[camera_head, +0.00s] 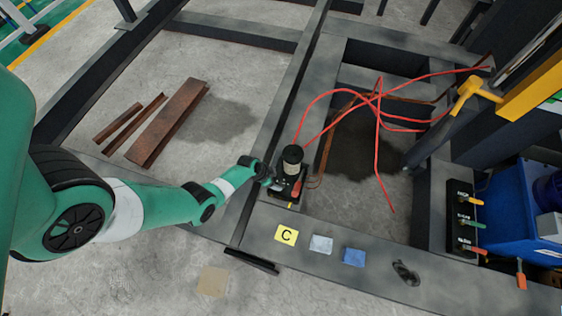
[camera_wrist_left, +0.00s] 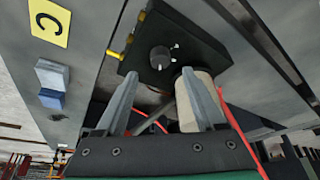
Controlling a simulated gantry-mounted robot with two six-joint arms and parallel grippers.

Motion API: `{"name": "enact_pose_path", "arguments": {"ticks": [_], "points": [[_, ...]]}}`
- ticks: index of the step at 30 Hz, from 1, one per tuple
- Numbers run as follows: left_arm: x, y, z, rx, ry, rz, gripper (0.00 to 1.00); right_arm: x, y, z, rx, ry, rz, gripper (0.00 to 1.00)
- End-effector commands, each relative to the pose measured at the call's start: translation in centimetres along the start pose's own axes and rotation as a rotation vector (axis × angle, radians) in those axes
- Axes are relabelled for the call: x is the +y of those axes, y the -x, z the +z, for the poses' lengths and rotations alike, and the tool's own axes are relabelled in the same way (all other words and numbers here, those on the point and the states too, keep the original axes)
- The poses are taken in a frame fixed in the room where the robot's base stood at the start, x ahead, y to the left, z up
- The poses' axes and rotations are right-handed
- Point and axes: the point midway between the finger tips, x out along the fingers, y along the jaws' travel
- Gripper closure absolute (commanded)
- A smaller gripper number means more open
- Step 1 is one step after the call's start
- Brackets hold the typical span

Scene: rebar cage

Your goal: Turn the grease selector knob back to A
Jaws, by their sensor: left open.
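The grease selector knob (camera_wrist_left: 160,57) is a small round dark knob on a black block (camera_wrist_left: 185,35), with small white marks beside it. I cannot read its setting or any letter there. My left gripper (camera_wrist_left: 158,74) is open, its two grey fingers pointing at the block. The knob shows just beyond and between the fingertips, and I see no contact. The knob cannot be made out there. My right gripper is not in view.
A pale cylinder (camera_wrist_left: 195,98) stands close behind the right-hand finger. Red hoses (camera_head: 350,92) loop behind the unit. A yellow "C" tag (camera_head: 286,234) lies on the frame beside a grey block (camera_head: 321,244) and a blue block (camera_head: 354,257). Rusty steel pieces (camera_head: 168,122) lie at left.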

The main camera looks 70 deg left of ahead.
Motion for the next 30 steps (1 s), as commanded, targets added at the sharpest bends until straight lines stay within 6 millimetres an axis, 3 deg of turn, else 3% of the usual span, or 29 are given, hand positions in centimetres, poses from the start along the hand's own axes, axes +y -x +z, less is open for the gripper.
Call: {"name": "enact_pose_path", "arguments": {"ticks": [1, 6, 11, 19, 30], "points": [[0.0, -2.2, 0.4, 0.000, -0.001, 0.000, 0.29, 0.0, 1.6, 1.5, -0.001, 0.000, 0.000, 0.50], [0.0, -5.0, 0.2, 0.000, -0.002, 0.000, 0.29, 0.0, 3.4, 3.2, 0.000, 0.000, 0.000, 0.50], [-0.1, -6.0, 0.0, 0.001, 0.000, -0.001, 0.29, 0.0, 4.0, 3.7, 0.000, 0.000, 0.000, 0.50], [0.0, -5.9, -0.1, 0.001, 0.000, -0.001, 0.29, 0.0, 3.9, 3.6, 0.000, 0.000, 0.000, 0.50], [0.0, -5.9, -0.1, 0.001, 0.000, -0.001, 0.94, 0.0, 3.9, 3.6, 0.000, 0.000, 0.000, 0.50]]}}
